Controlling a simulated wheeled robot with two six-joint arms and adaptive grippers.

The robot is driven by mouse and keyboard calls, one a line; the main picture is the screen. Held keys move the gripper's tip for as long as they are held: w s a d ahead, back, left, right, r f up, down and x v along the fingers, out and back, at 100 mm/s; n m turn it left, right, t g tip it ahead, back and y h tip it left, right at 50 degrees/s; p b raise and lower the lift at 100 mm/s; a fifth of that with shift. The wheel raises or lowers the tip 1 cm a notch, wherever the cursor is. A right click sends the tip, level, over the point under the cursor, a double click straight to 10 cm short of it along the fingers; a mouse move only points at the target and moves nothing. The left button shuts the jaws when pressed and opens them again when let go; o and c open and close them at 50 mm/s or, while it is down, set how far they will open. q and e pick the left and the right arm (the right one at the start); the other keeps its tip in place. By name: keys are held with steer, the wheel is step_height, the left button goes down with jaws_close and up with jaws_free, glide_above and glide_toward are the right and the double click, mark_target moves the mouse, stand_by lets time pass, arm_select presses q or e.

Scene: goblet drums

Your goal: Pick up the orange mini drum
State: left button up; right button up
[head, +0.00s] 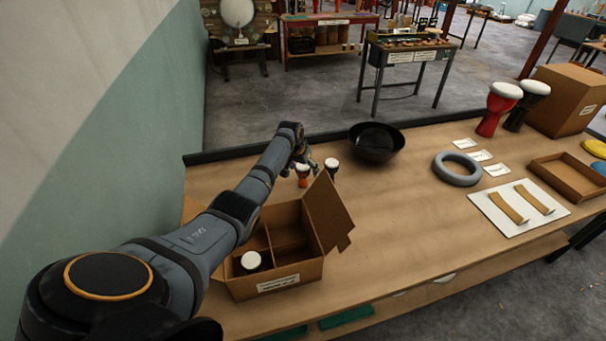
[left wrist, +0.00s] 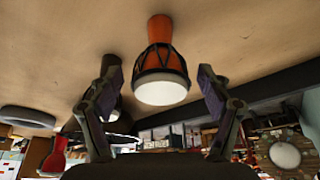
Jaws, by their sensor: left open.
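The orange mini drum (head: 303,177) stands on the wooden table behind the cardboard box in the head view, with a pale head on top. It also shows in the left wrist view (left wrist: 160,48), orange at its foot with dark cords and a white head. My left gripper (head: 305,160) is at this drum. In the left wrist view the left gripper (left wrist: 160,75) is open, with a finger on each side of the drum's line. I see no finger touching it, and cannot tell how deep it sits between them. My right gripper is not in view.
A dark mini drum (head: 331,170) stands just right of the orange one. The open divided cardboard box (head: 315,270) holds a white-topped drum (head: 251,261); its raised flap (head: 328,213) is close by. A black bowl (head: 376,143) and a grey ring (head: 457,169) lie farther right.

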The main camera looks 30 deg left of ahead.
arm_select(q)
steer(key=shift+f, duration=0.1)
steer(key=shift+c, duration=0.2)
steer(key=shift+c, duration=1.2)
steer(key=c, duration=1)
steer(key=shift+r, duration=0.2)
